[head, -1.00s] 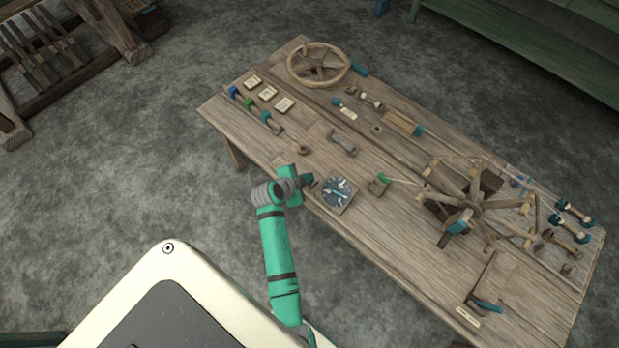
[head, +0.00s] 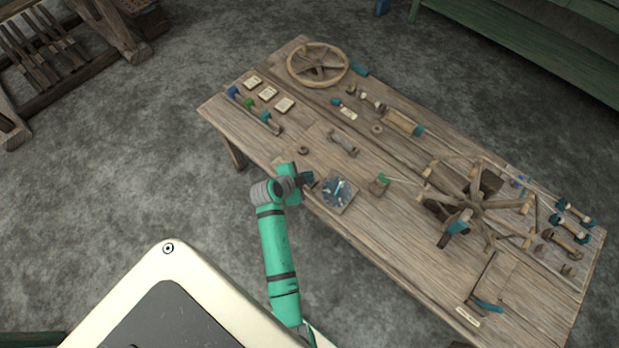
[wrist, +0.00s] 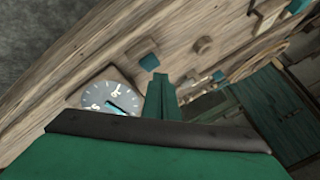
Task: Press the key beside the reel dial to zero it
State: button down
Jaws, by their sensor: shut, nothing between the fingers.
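The reel dial (head: 338,193) is a dark round face with pale marks and a light-blue hand, set in a wooden block near the table's front edge. It also shows in the wrist view (wrist: 112,98), left of my fingers. A small teal key (wrist: 148,62) stands beside the dial, just beyond my fingertips in that view. My gripper (head: 309,181) is shut and empty, low over the table edge just left of the dial. Its fingers show in the wrist view (wrist: 160,90); whether they touch the key I cannot tell.
The reel (head: 473,205) with wooden arms stands right of the dial. A small block with a green top (head: 380,185) is between them. A wooden ring (head: 303,150) and a spool-like piece (head: 344,143) lie behind. Bare table surrounds them.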

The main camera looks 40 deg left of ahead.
jog(key=shift+r, duration=2.65)
jog(key=shift+f, duration=0.1)
jog(key=s+d+f+n+t+y, duration=0.1)
jog(key=s+d+f+n, duration=0.15)
jog(key=s+d, duration=0.45)
jog(key=s+d+f+n+y, duration=0.1)
jog(key=s+d+n, duration=0.3)
jog(key=d, duration=0.6)
jog(key=s+d+r+n+t+h, duration=0.1)
jog(key=s+d+r+t, duration=0.1)
jog(key=s+d+r, duration=0.5)
jog(key=s+d+r+n+t+h, duration=0.1)
jog(key=s+d+r+t, duration=0.2)
jog(key=s+d+r, duration=0.4)
notch_tip(320, 180, up, 6)
jog(key=shift+s+d+r, duration=0.15)
jog(key=shift+s+d, duration=0.25)
jog(key=shift+s, duration=0.8)
